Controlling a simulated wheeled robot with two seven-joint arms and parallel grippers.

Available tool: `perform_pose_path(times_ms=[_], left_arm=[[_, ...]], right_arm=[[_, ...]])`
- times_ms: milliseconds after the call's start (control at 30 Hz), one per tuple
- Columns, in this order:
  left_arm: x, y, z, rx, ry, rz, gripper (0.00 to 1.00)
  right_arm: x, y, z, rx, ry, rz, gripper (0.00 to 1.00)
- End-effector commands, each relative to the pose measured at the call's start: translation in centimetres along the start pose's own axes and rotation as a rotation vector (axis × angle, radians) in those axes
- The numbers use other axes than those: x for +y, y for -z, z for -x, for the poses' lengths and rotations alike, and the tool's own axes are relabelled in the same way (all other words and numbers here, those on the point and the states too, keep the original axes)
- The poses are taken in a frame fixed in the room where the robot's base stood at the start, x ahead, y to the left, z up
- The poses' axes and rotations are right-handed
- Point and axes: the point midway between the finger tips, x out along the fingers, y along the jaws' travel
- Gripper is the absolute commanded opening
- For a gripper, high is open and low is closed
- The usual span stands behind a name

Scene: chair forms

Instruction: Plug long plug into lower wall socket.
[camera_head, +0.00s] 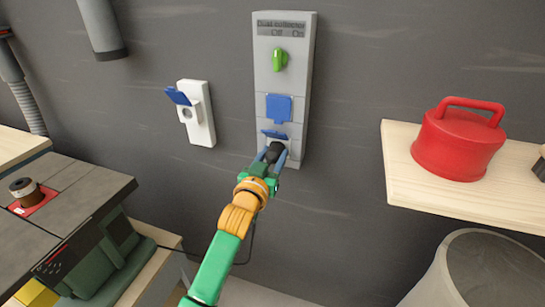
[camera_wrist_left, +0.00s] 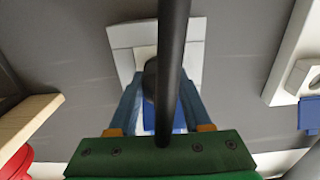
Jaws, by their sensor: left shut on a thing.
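My left gripper (camera_head: 268,161) is shut on the black long plug (camera_head: 274,152) at the bottom of the grey wall panel (camera_head: 284,70). The plug is at the lower wall socket (camera_head: 282,143), whose blue lid (camera_head: 274,134) is swung up. Gripper and plug hide most of that socket, so I cannot tell whether the plug sits inside it. The upper socket's blue lid (camera_head: 279,108) is down. In the left wrist view, the plug (camera_wrist_left: 150,78) shows between my blue fingers (camera_wrist_left: 155,95), partly hidden by a black cable. My right gripper is in neither view.
A white socket box (camera_head: 199,125) with a raised blue lid is on the wall to the left. A green knob (camera_head: 279,59) is higher on the panel. A wooden shelf (camera_head: 450,200) with a red canister (camera_head: 460,145) is at right; a dark machine table (camera_head: 75,205) is at left.

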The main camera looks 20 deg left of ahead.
Motion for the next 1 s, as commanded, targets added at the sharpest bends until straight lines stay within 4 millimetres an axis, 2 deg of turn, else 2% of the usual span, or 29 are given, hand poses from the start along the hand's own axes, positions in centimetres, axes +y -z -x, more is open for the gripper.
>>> perform_pose_path(times_ms=[1000], left_arm=[[0.0,0.1,-1.2,0.01,0.0,0.0,0.0]], right_arm=[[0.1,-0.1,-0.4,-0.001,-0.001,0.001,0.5]])
